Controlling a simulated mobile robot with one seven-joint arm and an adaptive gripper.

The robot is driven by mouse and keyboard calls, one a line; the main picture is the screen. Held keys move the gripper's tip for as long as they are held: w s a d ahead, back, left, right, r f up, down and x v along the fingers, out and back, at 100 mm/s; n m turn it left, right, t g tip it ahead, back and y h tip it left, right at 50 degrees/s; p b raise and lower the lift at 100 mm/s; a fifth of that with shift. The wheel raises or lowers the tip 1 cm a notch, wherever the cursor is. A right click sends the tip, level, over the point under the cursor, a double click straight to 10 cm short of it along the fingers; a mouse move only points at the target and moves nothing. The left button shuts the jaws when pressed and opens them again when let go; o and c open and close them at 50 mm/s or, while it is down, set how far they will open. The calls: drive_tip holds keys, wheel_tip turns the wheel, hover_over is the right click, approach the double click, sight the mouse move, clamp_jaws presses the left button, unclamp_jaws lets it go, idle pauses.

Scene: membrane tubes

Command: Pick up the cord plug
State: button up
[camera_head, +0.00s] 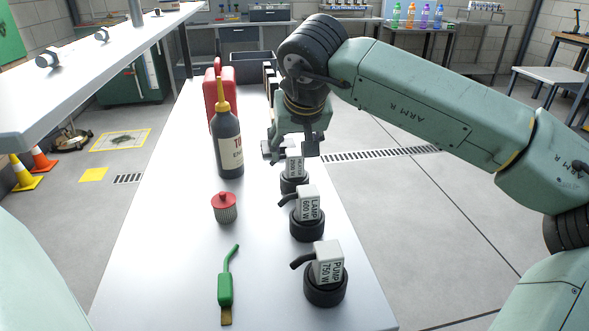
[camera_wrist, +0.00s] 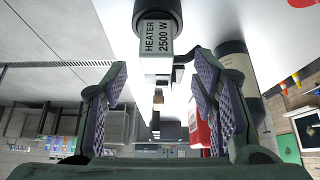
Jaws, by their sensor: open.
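Three white block plugs with dark cord stubs stand upright in black round bases along the right side of the bench. They are labelled PUMP 750 W (camera_head: 328,263), LAMP 600 W (camera_head: 307,204) and HEATER 2500 W (camera_head: 294,164). My gripper (camera_head: 294,150) is at the farthest one, the heater plug, and partly hides it. In the wrist view my gripper (camera_wrist: 159,80) is open and empty. The heater plug (camera_wrist: 157,38) shows there just past the fingertips, centred across the gap, and no finger visibly touches it.
A dark bottle with a yellow nozzle (camera_head: 229,145) and a red can (camera_head: 211,92) stand left of my gripper. A red-capped filter (camera_head: 225,209) and a green-handled brush (camera_head: 225,290) are nearer. A white shelf (camera_head: 95,65) overhangs the left. The bench (camera_head: 160,260) is clear at front left.

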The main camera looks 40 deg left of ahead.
sight(295, 153)
drive_tip(key=p+x, duration=0.1)
drive_tip(key=x, duration=0.4)
drive_tip(key=shift+w+d+f, duration=0.1)
drive_tip(key=shift+f, duration=0.05)
clamp_jaws()
idle(0.5)
